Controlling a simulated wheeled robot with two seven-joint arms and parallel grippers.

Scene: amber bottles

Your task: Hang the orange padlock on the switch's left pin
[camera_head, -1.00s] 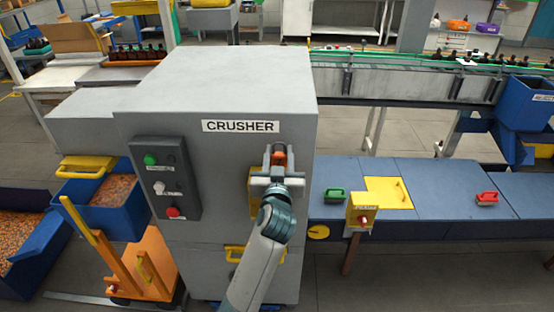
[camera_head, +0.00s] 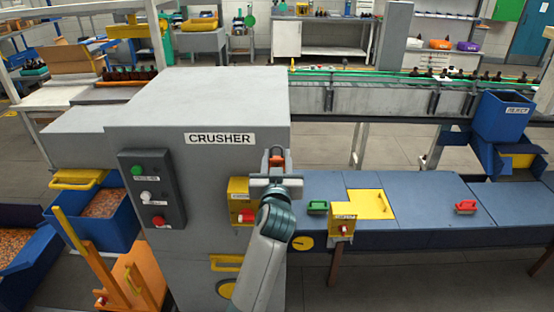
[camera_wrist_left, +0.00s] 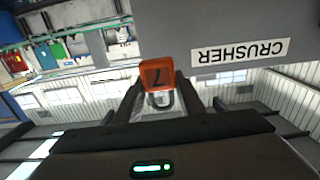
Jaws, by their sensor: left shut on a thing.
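My left gripper (camera_head: 277,168) is shut on the orange padlock (camera_head: 277,161), in front of the crusher's right front edge. In the left wrist view the padlock (camera_wrist_left: 157,75) shows an orange body with a dark 7 and a grey shackle between the fingers (camera_wrist_left: 158,95). A yellow switch box (camera_head: 241,200) with a red knob (camera_head: 246,217) is on the crusher's front, just left of my gripper. My gripper and wrist stand close to its right side. Its pins are too small or hidden to make out. My right gripper is not in view.
The grey crusher (camera_head: 200,100) fills the middle, with a button panel (camera_head: 152,190) on its front. An orange trolley (camera_head: 125,275) stands at lower left.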

